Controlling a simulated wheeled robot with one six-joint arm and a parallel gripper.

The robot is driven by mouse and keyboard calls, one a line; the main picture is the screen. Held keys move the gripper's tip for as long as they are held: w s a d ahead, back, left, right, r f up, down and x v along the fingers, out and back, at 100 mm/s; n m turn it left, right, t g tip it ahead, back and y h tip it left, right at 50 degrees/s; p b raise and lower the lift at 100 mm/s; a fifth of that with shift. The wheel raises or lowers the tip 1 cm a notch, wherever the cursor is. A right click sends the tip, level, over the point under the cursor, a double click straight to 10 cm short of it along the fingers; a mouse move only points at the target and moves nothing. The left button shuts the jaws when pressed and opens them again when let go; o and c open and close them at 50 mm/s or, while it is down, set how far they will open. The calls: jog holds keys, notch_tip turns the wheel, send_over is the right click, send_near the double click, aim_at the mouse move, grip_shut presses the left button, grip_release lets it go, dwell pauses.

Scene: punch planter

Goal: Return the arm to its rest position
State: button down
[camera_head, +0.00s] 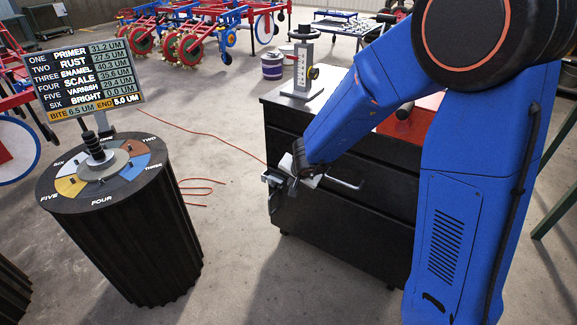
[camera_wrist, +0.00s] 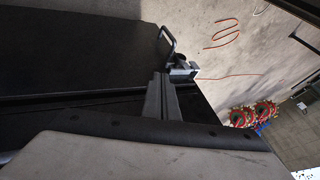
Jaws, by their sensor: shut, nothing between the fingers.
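My blue arm reaches down from the upper right in the head view, bent at the elbow. My gripper (camera_head: 303,174) is low at the front of a dark cabinet (camera_head: 335,230), close to its left corner and drawer handle. The finger detail is hard to make out there. In the wrist view my gripper (camera_wrist: 161,96) shows as two grey fingers side by side, closed together with nothing between them. Whether it touches the cabinet cannot be told.
A drawer handle (camera_head: 346,184) and a small metal fixture (camera_head: 271,180) sit near my gripper. A height gauge (camera_head: 301,70) stands on the cabinet. A fluted drum (camera_head: 135,240) with a labelled dial and a sign (camera_head: 84,68) stands left. Clear floor lies between drum and cabinet, crossed by an orange cord.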

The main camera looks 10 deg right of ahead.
jog(key=s+d+r+n+y, duration=0.1)
jog(key=s+r+n+y, duration=0.1)
jog(key=s+r, duration=0.5)
jog(key=s+d+r+n+y, duration=0.1)
jog(key=s+r+n+y, duration=0.15)
jog(key=r, duration=0.85)
jog(key=s+d+n+h, duration=0.1)
jog(key=s+d+h, duration=0.2)
jog(key=s+d, duration=0.6)
jog(key=s+d+r+n+g+h, duration=0.1)
jog(key=s+d+h, duration=0.2)
jog(key=s+d, duration=0.6)
jog(key=s, duration=0.7)
jog(key=shift+r+g, duration=0.3)
